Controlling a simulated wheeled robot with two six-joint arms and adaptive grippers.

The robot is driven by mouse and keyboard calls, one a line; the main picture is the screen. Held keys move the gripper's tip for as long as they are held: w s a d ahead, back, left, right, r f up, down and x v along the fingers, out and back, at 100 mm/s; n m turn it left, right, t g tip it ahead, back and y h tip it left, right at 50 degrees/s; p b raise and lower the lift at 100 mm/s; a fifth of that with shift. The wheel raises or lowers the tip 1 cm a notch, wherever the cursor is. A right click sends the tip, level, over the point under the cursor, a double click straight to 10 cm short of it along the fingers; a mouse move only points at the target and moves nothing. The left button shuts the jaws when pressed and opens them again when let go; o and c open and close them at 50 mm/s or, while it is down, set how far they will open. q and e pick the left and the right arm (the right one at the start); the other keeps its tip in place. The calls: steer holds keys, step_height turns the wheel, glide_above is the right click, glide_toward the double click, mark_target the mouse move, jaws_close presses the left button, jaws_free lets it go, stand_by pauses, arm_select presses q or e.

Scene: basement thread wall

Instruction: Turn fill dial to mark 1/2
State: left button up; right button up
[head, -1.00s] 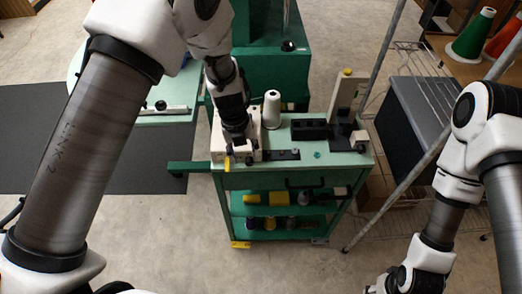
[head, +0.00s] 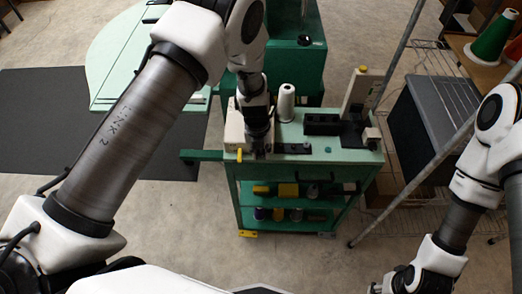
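A beige box-like unit (head: 233,133) stands at the left end of the green cart's top, with a small yellow part (head: 239,155) at its front. My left gripper (head: 258,148) points down at the right side of this unit and covers part of it. Its fingertips are dark and small here, so I cannot tell whether they are open or touching anything. I cannot make out the fill dial or its marks; the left gripper may hide them. My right gripper (head: 384,287) is low at the right, partly cut off by the bottom edge, away from the cart.
On the cart top (head: 345,154) stand a white thread cone (head: 286,103), a black block (head: 321,124) and a tall beige post unit (head: 360,92). Spools lie on the lower shelf (head: 330,223). A metal pole (head: 396,165) and a wire rack with a dark bin (head: 440,115) are on the right.

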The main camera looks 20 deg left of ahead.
arm_select(q)
steer(key=shift+a+f+h, duration=0.1)
steer(key=shift+h, duration=0.2)
jaws_close()
steer(key=shift+f+h+b, duration=0.15)
steer(key=shift+h+b, duration=0.25)
steer(key=shift+b, duration=0.4)
steer(key=h+b, duration=0.1)
steer(key=b, duration=0.1)
steer(key=t+h+b, duration=0.1)
steer(key=b, duration=0.2)
steer(key=h+b, duration=0.2)
steer(key=b, duration=0.1)
steer(key=shift+s+a+f+t, duration=0.1)
steer(key=shift+a+f+t, duration=0.15)
steer(key=shift+a+t, duration=0.1)
steer(key=shift+r+h+b, duration=0.25)
steer(key=shift+h+b, duration=0.35)
steer(key=shift+b, duration=0.4)
steer(key=o, duration=0.9)
jaws_free()
steer(key=shift+a+r, duration=0.1)
steer(key=v, duration=1.1)
steer(key=shift+s+a+r, duration=0.2)
steer(key=shift+a+r, duration=0.05)
steer(key=shift+a, duration=0.05)
